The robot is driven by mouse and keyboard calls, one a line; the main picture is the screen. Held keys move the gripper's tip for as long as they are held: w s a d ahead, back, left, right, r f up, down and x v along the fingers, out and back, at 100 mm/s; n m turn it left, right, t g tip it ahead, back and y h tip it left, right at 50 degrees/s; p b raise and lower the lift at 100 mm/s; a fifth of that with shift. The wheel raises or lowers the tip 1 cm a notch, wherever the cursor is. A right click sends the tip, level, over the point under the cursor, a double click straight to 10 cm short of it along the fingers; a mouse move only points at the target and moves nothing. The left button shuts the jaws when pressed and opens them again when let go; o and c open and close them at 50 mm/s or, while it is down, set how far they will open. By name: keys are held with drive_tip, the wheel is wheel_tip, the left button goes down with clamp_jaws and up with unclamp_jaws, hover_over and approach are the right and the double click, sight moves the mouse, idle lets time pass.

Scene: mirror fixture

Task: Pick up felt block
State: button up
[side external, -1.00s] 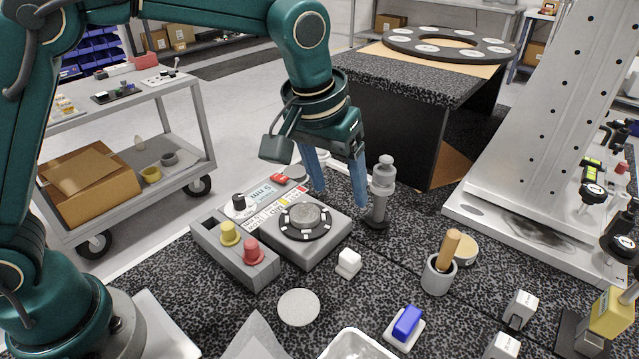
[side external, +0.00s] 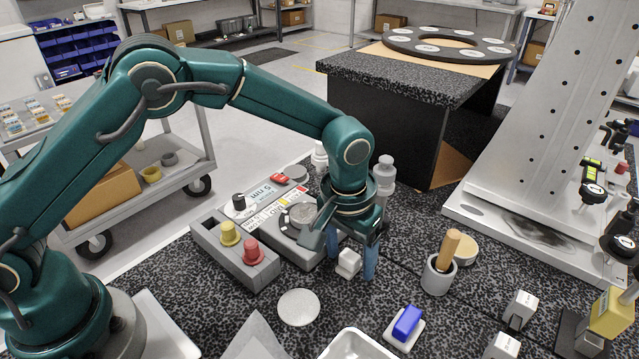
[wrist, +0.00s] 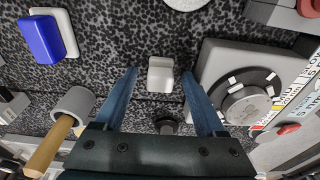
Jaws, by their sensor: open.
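The felt block seems to be the small off-white block (side external: 347,262) on the speckled dark table, right of the grey dial device; it also shows in the wrist view (wrist: 160,68). My gripper (side external: 351,272) points down over it, open, with one blue finger on each side of the block. In the wrist view my gripper (wrist: 158,75) has the block between its fingertips, with a gap on both sides. The block looks upright on the table and not held.
The dial device (side external: 290,240) stands close on the left, with a grey box (side external: 235,262) bearing yellow and red knobs. A grey post (side external: 384,180) stands behind. A cup with a wooden handle (side external: 438,275) and a blue block on a white pad (side external: 406,325) are to the right.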

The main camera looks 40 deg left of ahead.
sight(352, 252)
clamp_jaws()
drive_tip(key=shift+r, duration=0.5)
wheel_tip(352, 252, up, 4)
drive_tip(key=shift+f, duration=0.2)
drive_tip(key=a+r, duration=0.2)
drive_tip(key=a, duration=0.2)
drive_tip(key=a+r, duration=0.2)
drive_tip(key=a, duration=0.1)
drive_tip(key=a+r, duration=0.2)
drive_tip(key=a, duration=0.2)
drive_tip(key=shift+s+a+r, duration=0.25)
drive_tip(key=shift+s+a, duration=0.1)
